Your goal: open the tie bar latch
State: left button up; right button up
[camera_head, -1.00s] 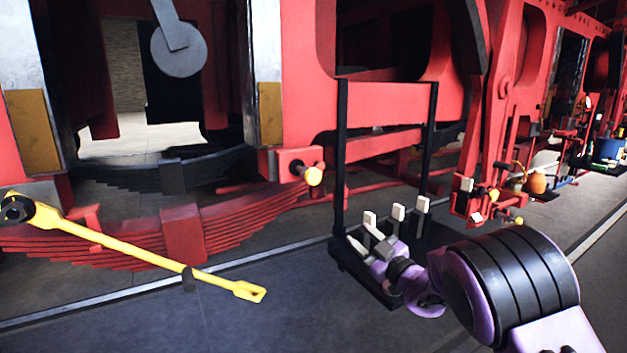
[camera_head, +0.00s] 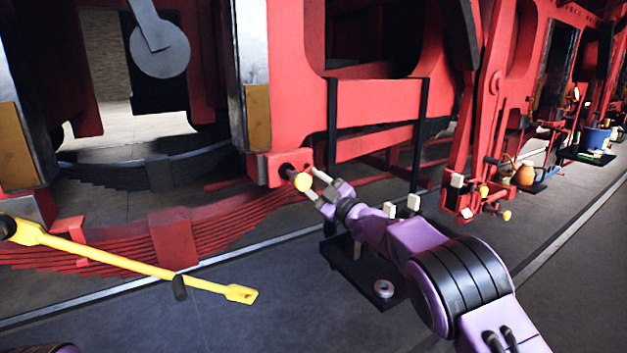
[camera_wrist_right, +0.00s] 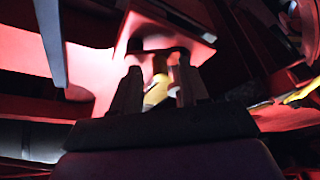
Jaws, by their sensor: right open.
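A latch pin with a yellow knob (camera_head: 303,181) sticks out of a red block (camera_head: 267,168) on the red frame. I take it for the tie bar latch. My right gripper (camera_head: 317,185) is open at the knob, with its fingers pointing toward it. In the right wrist view the yellow knob (camera_wrist_right: 156,90) shows between the two fingers (camera_wrist_right: 158,78); whether they touch it I cannot tell. A long yellow bar (camera_head: 110,258) with a dark grip slants across the lower left. My left gripper is out of view.
A black stand (camera_head: 331,150) with a low tray (camera_head: 352,276) stands under my right arm. White blocks (camera_head: 413,202) and a small ring (camera_head: 383,288) are there. Another red bracket with yellow knobs (camera_head: 484,191) is to the right. Red leaf springs (camera_head: 173,240) lie at left.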

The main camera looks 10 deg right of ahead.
grip_shut()
jog(key=shift+f, duration=0.1)
jog(key=shift+w+d+f+n+g+b, duration=0.15)
jog(key=shift+d+n+g+b, duration=0.2)
jog(key=shift+n+g+b, duration=1)
jog(key=shift+w+d+f+n+g+b, duration=0.1)
jog(key=shift+d+n+b, duration=0.4)
jog(key=shift+n, duration=1.8)
jog(key=shift+w+d+f+n+g+b, duration=0.2)
jog(key=shift+n+g+b, duration=0.45)
jog(key=shift+n+b, duration=0.85)
jog(key=shift+d+n+p, duration=0.1)
jog(key=shift+n+p, duration=0.3)
jog(key=shift+n, duration=0.05)
